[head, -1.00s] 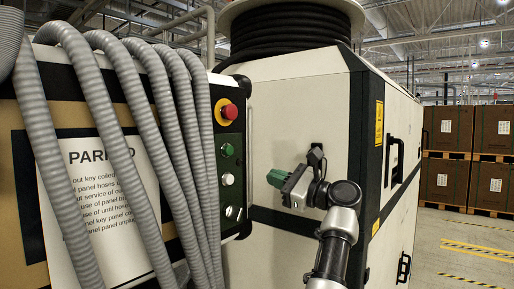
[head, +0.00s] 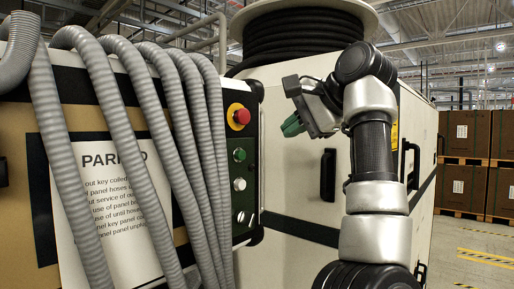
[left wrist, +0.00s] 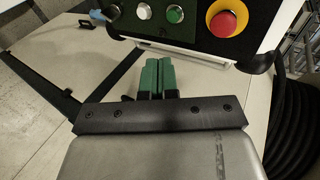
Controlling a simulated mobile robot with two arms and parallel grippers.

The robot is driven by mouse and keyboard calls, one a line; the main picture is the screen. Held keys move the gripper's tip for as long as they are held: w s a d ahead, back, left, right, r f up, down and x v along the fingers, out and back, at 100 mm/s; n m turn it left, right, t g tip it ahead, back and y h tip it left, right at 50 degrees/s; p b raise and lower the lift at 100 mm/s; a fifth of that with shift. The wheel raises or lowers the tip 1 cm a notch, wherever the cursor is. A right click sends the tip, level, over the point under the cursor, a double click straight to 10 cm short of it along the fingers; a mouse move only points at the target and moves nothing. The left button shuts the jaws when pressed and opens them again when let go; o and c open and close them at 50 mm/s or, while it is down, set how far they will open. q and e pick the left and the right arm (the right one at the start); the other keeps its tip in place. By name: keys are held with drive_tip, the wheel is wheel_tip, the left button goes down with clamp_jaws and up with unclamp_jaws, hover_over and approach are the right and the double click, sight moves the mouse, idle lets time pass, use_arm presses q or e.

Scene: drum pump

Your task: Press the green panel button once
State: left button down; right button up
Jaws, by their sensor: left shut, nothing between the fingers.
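The green button (head: 239,155) is on the dark control panel (head: 251,140), below the red mushroom button (head: 238,116) and above a white button (head: 239,184). In the left wrist view the green button (left wrist: 175,14) is near the top edge, beyond the fingertips. My left gripper (head: 292,125) is to the right of the panel in the head view, apart from the button. Its green fingers (left wrist: 158,64) are closed together and empty, pointing toward the panel's lower side in the wrist view. My right gripper is not in view.
Grey corrugated hoses (head: 130,130) hang left of the panel, partly over a paper notice (head: 105,215). A pale cabinet (head: 300,185) with a dark handle (head: 328,175) stands behind the gripper. A black hose coil (head: 300,42) sits above. Brown boxes (head: 465,135) stand at the right.

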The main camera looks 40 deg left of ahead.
use_arm(q)
drive_tip(key=p, duration=0.1)
approach(242, 156)
wheel_tip(242, 156, down, 3)
drive_tip(key=a, duration=0.2)
drive_tip(key=a+p, duration=0.2)
drive_tip(key=a, duration=0.1)
drive_tip(key=shift+w+f, duration=0.15)
drive_tip(key=shift+w, duration=0.15)
drive_tip(key=shift+a+f, duration=0.2)
drive_tip(key=shift+a, duration=0.35)
